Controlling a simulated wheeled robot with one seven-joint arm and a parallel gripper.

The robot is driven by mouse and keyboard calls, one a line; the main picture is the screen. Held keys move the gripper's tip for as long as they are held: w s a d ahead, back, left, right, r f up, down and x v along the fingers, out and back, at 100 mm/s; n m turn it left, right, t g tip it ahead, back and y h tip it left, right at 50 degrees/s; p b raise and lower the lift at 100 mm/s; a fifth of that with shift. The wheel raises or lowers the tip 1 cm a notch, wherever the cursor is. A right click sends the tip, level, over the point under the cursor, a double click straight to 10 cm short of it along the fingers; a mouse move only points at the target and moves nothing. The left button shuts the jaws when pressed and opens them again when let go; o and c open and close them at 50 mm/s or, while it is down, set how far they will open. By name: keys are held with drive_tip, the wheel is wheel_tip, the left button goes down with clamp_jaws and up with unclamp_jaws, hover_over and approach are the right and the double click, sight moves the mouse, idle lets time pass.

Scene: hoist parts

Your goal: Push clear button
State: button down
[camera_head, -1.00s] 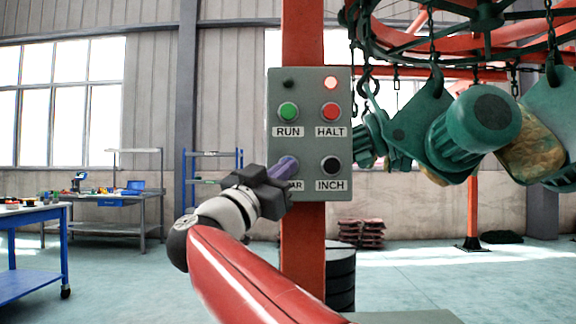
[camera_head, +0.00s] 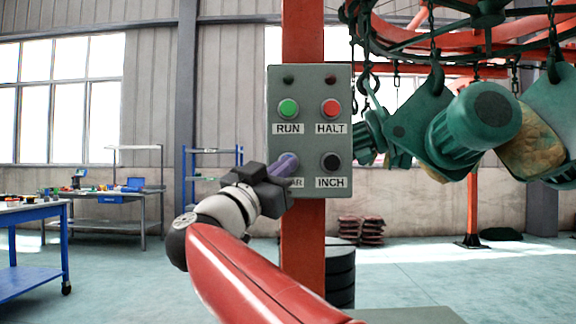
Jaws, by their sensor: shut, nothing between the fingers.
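A grey control box (camera_head: 310,110) hangs on a red post. It has a green RUN button (camera_head: 288,109), a red HALT button (camera_head: 330,109) and a black INCH button (camera_head: 330,161). The clear button at lower left is mostly hidden behind my gripper (camera_head: 286,163); only the end "AR" of its label (camera_head: 297,183) shows. My gripper is shut, with its purplish fingertips at the clear button's place. I cannot tell whether they touch it. Both indicator lamps at the top, left (camera_head: 288,80) and right (camera_head: 330,80), are dark.
Green hoist parts (camera_head: 475,125) hang on chains at the right, close beside the box. A blue-legged workbench (camera_head: 40,240) stands at the left. Black drums (camera_head: 340,270) stand behind the post. The floor left of my arm is clear.

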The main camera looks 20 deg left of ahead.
drive_tip(key=shift+s, duration=0.35)
drive_tip(key=s+b, duration=0.1)
drive_tip(key=s, duration=0.1)
drive_tip(key=s+d+b, duration=0.1)
drive_tip(key=s, duration=0.2)
drive_tip(key=shift+d, duration=0.15)
drive_tip(key=shift+w+r, duration=0.1)
idle(0.7)
